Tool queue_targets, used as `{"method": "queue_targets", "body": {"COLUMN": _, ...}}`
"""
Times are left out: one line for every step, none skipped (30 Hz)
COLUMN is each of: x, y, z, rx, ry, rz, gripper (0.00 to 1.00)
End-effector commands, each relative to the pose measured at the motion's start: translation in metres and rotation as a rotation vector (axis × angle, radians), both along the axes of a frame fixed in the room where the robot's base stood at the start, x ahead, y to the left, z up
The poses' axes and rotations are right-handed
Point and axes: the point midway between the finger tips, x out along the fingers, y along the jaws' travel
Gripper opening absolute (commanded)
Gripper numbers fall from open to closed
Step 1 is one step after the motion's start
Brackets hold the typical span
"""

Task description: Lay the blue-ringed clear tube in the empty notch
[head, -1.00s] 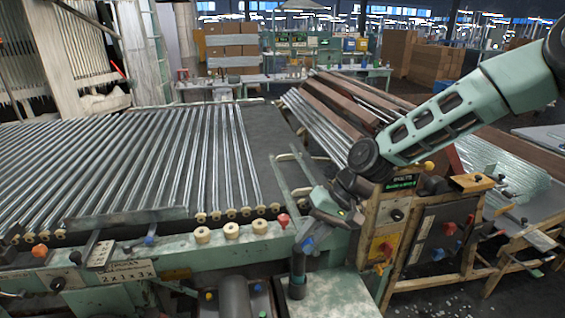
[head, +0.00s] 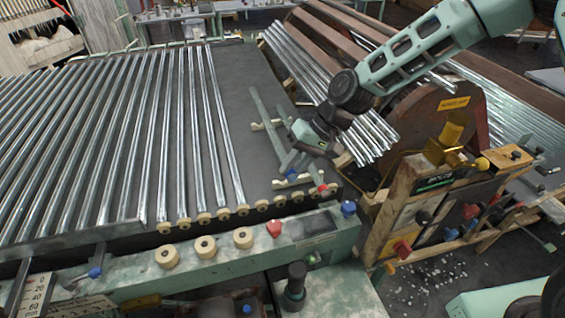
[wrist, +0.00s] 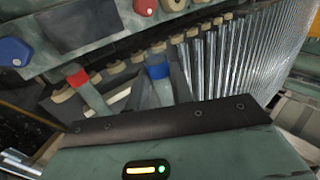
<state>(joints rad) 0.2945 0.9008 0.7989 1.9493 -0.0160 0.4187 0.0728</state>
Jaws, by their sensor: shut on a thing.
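The blue-ringed tube (head: 269,120) looks like a grey-green, slightly see-through bar slanting across the dark bed's right side. Its blue ring (head: 290,171) is at the near end and also shows in the wrist view (wrist: 157,71). My gripper (head: 291,158) is shut on this tube near the ring; its own body partly hides the grip. A red-ringed piece (head: 322,188) lies just right of it, its red band (wrist: 78,77) left of the blue ring in the wrist view. Cream notched supports (head: 267,125) lie beneath. I cannot tell whether the tube touches a notch.
Many shiny tubes (head: 160,130) lie side by side on the bed to the left. Small cream rollers (head: 243,210) line its front edge, with larger knobs (head: 205,247) and a red button (head: 275,228) on the panel. A wooden-framed control stand (head: 410,200) is close at right.

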Motion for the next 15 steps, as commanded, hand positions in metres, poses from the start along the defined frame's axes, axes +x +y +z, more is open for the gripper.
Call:
{"method": "queue_targets", "body": {"x": -0.001, "y": 0.000, "z": -0.007, "rx": 0.001, "ry": 0.005, "rz": 0.000, "gripper": 0.00}}
{"method": "queue_targets", "body": {"x": -0.001, "y": 0.000, "z": -0.012, "rx": 0.001, "ry": 0.005, "rz": 0.001, "gripper": 0.00}}
{"method": "queue_targets", "body": {"x": -0.001, "y": 0.001, "z": -0.019, "rx": 0.001, "ry": 0.005, "rz": 0.001, "gripper": 0.00}}
{"method": "queue_targets", "body": {"x": -0.001, "y": 0.001, "z": -0.023, "rx": 0.000, "ry": 0.003, "rz": 0.001, "gripper": 0.00}}
{"method": "queue_targets", "body": {"x": -0.001, "y": 0.000, "z": -0.026, "rx": 0.000, "ry": 0.003, "rz": 0.001, "gripper": 0.00}}
{"method": "queue_targets", "body": {"x": 0.000, "y": 0.000, "z": -0.030, "rx": 0.001, "ry": 0.002, "rz": 0.001, "gripper": 0.00}}
{"method": "queue_targets", "body": {"x": 0.000, "y": 0.000, "z": -0.032, "rx": 0.000, "ry": 0.000, "rz": 0.001, "gripper": 0.00}}
{"method": "queue_targets", "body": {"x": 0.000, "y": 0.000, "z": -0.034, "rx": 0.001, "ry": 0.000, "rz": 0.001, "gripper": 0.00}}
{"method": "queue_targets", "body": {"x": 0.000, "y": 0.000, "z": -0.038, "rx": 0.001, "ry": 0.001, "rz": 0.001, "gripper": 0.00}}
{"method": "queue_targets", "body": {"x": 0.000, "y": 0.000, "z": -0.042, "rx": 0.001, "ry": 0.001, "rz": 0.001, "gripper": 0.00}}
{"method": "queue_targets", "body": {"x": 0.000, "y": 0.000, "z": -0.046, "rx": 0.001, "ry": 0.002, "rz": 0.000, "gripper": 0.00}}
{"method": "queue_targets", "body": {"x": -0.001, "y": 0.000, "z": -0.053, "rx": 0.000, "ry": 0.003, "rz": -0.001, "gripper": 0.00}}
{"method": "queue_targets", "body": {"x": 0.000, "y": 0.000, "z": -0.057, "rx": 0.001, "ry": 0.002, "rz": -0.001, "gripper": 0.00}}
{"method": "queue_targets", "body": {"x": 0.000, "y": 0.000, "z": -0.061, "rx": 0.001, "ry": 0.002, "rz": 0.000, "gripper": 0.00}}
{"method": "queue_targets", "body": {"x": -0.001, "y": 0.001, "z": -0.066, "rx": 0.001, "ry": 0.002, "rz": 0.000, "gripper": 0.00}}
